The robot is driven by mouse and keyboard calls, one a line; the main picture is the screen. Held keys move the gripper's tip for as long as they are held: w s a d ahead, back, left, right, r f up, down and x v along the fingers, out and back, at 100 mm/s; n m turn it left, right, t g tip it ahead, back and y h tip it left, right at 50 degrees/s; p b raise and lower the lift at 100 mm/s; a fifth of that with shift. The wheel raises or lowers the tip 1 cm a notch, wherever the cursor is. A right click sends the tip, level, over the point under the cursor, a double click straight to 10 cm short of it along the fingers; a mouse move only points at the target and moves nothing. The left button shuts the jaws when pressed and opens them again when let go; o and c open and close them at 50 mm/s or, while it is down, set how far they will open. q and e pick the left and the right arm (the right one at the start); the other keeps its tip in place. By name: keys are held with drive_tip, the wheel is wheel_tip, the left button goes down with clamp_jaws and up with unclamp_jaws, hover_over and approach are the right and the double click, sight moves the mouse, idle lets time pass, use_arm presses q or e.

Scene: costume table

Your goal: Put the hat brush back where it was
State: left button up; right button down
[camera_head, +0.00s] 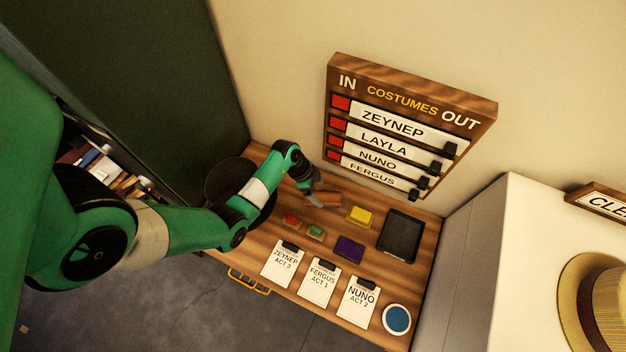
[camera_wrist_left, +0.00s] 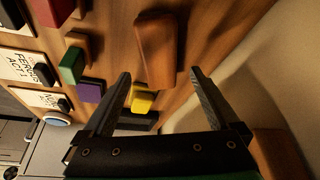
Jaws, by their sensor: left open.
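A brown, rounded wooden block, apparently the hat brush (camera_head: 328,199), lies on the wooden table near the wall, below the name board. Its bristles do not show. My left gripper (camera_head: 316,199) is open at the brush in the head view, partly covering it. In the left wrist view the brush (camera_wrist_left: 157,45) lies just beyond and between the open fingertips (camera_wrist_left: 160,76), with no clear contact. My right gripper is in neither view.
The table holds red, green, yellow (camera_head: 360,215) and purple (camera_head: 348,248) blocks, a black tray (camera_head: 399,236), name cards (camera_head: 320,282) and a blue round dish (camera_head: 397,319). The costume board (camera_head: 410,125) rises behind. A straw hat (camera_head: 600,305) sits right.

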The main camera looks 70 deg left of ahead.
use_arm(q)
drive_tip(key=p+v, duration=0.1)
drive_tip(key=v, duration=0.4)
drive_tip(key=shift+r, duration=0.3)
drive_tip(key=shift+s+r, duration=0.25)
drive_tip(key=shift+r, duration=0.05)
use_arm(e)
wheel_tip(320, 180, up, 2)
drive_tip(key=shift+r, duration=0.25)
